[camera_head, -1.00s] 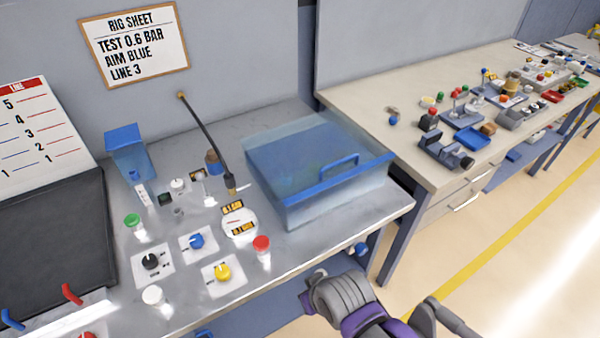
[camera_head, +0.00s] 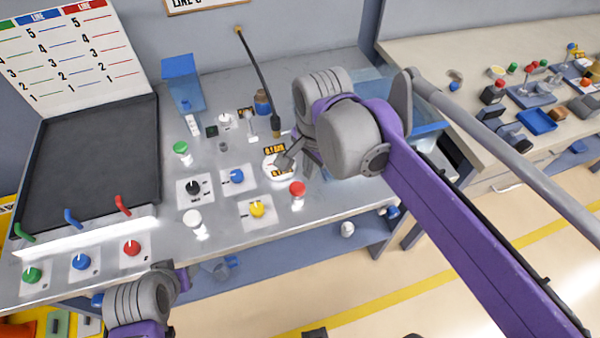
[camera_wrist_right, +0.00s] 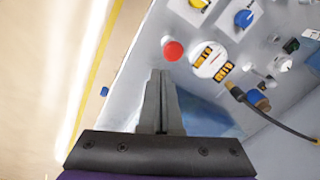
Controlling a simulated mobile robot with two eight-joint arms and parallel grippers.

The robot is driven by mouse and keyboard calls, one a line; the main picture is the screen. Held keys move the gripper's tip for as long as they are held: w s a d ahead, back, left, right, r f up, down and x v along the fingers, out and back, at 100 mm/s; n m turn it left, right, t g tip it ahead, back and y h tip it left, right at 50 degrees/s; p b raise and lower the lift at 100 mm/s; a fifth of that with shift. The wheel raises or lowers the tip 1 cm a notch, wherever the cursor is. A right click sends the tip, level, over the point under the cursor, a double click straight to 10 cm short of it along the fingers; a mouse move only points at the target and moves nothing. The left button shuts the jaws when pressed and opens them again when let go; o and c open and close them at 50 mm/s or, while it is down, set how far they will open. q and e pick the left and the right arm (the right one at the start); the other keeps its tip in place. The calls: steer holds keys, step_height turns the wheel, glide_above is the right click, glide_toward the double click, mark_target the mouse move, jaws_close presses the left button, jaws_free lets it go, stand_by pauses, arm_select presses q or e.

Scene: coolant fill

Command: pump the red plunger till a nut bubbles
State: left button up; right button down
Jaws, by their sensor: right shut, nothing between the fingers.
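The red plunger (camera_head: 297,188) is a red cap on a pale post near the front edge of the bench panel. It also shows in the right wrist view (camera_wrist_right: 173,50), just beyond my fingertips. My right gripper (camera_head: 285,160) is shut and empty, above the panel by the round gauge (camera_head: 270,168) and apart from the plunger. Its closed fingers show in the wrist view (camera_wrist_right: 160,76). The clear tank with blue edges (camera_head: 430,118) is mostly hidden behind my right arm. No nut can be made out. My left gripper is out of view; only a left arm joint shows.
Yellow (camera_head: 257,209), blue (camera_head: 236,176) and black (camera_head: 193,188) knobs and white (camera_head: 193,219) and green (camera_head: 181,148) caps surround the panel. A dark hose wand (camera_head: 260,80) stands behind the gauge. A black tray (camera_head: 85,165) lies left. A second bench stands right.

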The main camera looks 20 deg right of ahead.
mark_target(298, 188)
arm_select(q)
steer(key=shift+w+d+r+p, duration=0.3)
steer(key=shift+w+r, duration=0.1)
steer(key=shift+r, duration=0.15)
arm_select(e)
steer(key=w+a+r+m+g, duration=0.1)
steer(key=w+r+m, duration=0.3)
steer(key=r+m, duration=0.1)
steer(key=shift+a+g, duration=0.3)
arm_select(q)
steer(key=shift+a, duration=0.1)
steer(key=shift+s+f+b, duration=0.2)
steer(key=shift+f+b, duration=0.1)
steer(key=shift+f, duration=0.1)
arm_select(e)
step_height(298, 188, down, 14)
steer(key=shift+f, duration=0.1)
step_height(298, 188, down, 3)
steer(key=shift+b, duration=0.9)
steer(key=shift+s, duration=0.35)
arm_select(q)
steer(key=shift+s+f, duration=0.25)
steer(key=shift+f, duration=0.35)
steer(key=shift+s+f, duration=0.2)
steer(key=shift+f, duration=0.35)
arm_select(e)
steer(key=shift+w, duration=0.15)
